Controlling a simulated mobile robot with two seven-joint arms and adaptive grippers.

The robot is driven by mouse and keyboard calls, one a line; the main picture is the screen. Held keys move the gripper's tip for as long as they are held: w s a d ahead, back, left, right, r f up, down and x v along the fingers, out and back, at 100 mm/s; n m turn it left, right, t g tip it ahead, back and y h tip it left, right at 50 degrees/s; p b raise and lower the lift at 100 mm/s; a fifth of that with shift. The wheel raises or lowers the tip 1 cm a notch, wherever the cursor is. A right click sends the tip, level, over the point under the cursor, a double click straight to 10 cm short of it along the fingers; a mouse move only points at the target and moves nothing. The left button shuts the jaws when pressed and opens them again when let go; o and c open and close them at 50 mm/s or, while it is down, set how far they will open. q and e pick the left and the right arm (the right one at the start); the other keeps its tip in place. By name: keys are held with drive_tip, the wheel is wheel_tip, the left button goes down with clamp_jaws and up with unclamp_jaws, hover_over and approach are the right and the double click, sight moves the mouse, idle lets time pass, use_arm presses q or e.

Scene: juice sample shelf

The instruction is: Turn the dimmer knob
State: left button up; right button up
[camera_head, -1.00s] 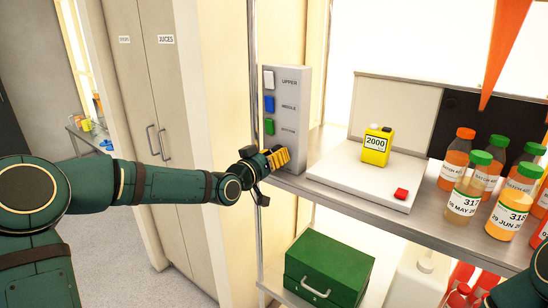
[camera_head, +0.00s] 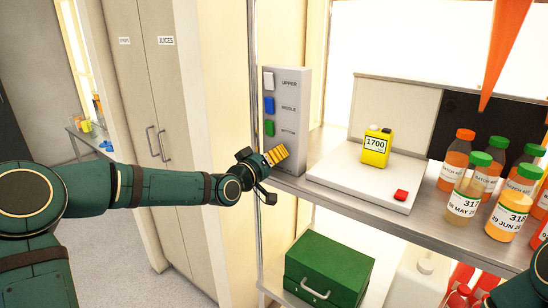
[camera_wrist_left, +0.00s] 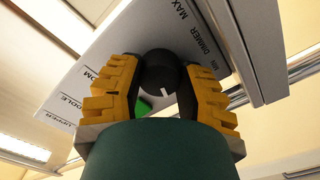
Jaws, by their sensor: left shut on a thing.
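The dimmer knob (camera_wrist_left: 160,75) is black and round with a white pointer line, in the left wrist view. It sits on a grey control box, whose face (camera_wrist_left: 185,30) bears the words DIMMER, MIN and MAX. My left gripper (camera_wrist_left: 158,88) is shut on the knob, with one yellow finger on each side. In the head view my left gripper (camera_head: 275,155) is at the lower part of the control box (camera_head: 294,98), and the knob is hidden behind it. A yellow meter (camera_head: 376,147) on the shelf reads 1700. My right gripper is out of view.
White (camera_head: 268,79), blue (camera_head: 269,104) and green (camera_head: 269,128) switches sit above my gripper on the box. Several juice bottles (camera_head: 508,212) stand at right. A green case (camera_head: 328,268) is below.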

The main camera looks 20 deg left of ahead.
use_arm(q)
drive_tip(key=o, duration=1)
drive_tip(key=shift+d, duration=0.1)
drive_tip(key=shift+v, duration=5.95)
